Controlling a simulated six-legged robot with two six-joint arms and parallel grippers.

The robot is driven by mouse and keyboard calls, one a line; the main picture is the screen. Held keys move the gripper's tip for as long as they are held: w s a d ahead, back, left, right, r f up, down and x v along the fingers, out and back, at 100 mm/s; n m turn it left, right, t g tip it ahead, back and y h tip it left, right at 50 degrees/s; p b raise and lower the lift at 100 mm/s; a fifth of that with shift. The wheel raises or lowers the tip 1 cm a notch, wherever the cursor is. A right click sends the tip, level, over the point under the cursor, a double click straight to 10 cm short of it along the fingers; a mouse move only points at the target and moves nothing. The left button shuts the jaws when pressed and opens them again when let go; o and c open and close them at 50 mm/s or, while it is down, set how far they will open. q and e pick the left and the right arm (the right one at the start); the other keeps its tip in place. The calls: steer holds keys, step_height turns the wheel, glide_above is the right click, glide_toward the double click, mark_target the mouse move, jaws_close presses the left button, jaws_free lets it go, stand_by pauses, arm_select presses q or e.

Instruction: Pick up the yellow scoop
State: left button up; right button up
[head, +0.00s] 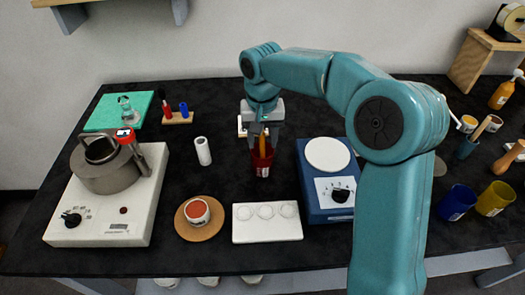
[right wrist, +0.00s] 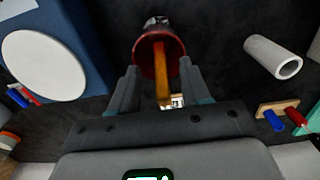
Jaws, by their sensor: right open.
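The yellow scoop (head: 262,146) stands in a dark red cup (head: 263,163) near the middle of the table. Only its handle shows; its lower end is hidden in the cup. My right gripper (head: 262,140) points down over the cup, with its fingers on either side of the handle. In the right wrist view the gripper (right wrist: 158,74) is open, and the orange-yellow handle (right wrist: 161,82) runs between the fingers, with the red cup (right wrist: 145,55) just beyond. Whether a finger touches the handle I cannot tell. My left gripper is not in view.
A blue scale (head: 328,213) stands close right of the cup. A white spot plate (head: 267,237) lies in front, and a white tube (head: 203,151) stands to the left. A hot plate (head: 91,234) with a kettle (head: 108,168) is farther left. Blue and yellow cups (head: 457,201) are at right.

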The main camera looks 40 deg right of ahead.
mark_target(262, 144)
jaws_close()
step_height(262, 144, up, 20)
steer(key=p, duration=0.5)
